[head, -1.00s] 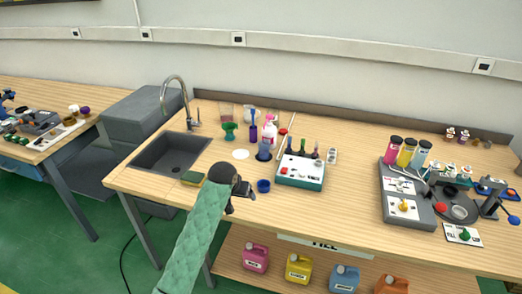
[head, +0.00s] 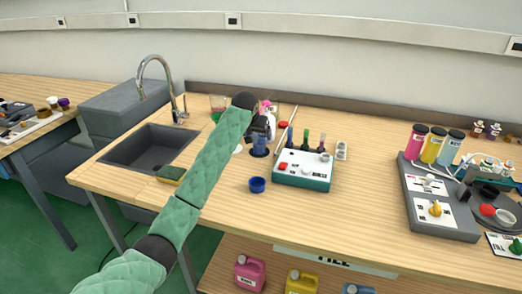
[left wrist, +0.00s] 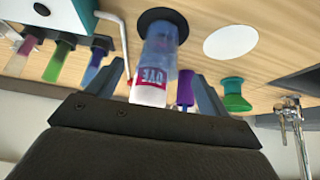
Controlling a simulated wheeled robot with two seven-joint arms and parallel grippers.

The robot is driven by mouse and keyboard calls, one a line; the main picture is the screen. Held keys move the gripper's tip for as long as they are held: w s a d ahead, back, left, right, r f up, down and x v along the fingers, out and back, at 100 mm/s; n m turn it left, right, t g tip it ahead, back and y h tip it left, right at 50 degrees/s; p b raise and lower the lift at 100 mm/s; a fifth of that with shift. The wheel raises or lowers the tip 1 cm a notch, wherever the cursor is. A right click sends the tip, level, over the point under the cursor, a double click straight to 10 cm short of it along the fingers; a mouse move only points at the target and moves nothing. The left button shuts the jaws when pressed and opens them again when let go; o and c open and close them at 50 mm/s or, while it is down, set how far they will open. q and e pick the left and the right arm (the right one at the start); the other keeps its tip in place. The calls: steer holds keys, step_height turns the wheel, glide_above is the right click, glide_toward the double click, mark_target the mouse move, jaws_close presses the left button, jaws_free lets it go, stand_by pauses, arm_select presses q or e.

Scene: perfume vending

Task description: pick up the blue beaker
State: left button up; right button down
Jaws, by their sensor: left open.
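The blue beaker (head: 260,147) is translucent and stands upright at the back of the bench, left of the white and teal box. In the left wrist view the beaker (left wrist: 168,45) stands on a dark disc. A red DYE label shows at its lower end; I cannot tell whether it is on the beaker or behind it. My left gripper (head: 262,126) is over the beaker in the head view and hides part of it. In the left wrist view my left gripper (left wrist: 162,84) is open, with one finger to each side of the beaker. My right gripper is not in view.
A teal and white box (head: 303,171) with dark tubes stands close to the right. A small blue cup (head: 257,185) is in front. A green vessel (left wrist: 233,95) and purple vessel (left wrist: 185,90) stand near the beaker.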

arm_select(q)
steer(key=shift+w+d, duration=0.1)
steer(key=shift+w, duration=0.1)
steer(key=shift+w+f, duration=0.15)
steer(key=shift+f, duration=0.1)
steer(key=shift+p+x, duration=0.3)
steer(key=shift+x, duration=0.55)
steer(key=p+x, duration=0.1)
steer(key=x, duration=0.3)
steer(key=shift+d, duration=0.15)
steer(key=shift+w+f, duration=0.25)
steer(key=shift+f, duration=0.25)
steer(key=c, duration=1.1)
steer(key=shift+c, duration=0.2)
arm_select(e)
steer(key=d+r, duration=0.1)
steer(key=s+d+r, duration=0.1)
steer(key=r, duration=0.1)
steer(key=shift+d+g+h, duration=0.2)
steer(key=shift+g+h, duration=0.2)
arm_select(q)
steer(key=shift+s+r, duration=0.2)
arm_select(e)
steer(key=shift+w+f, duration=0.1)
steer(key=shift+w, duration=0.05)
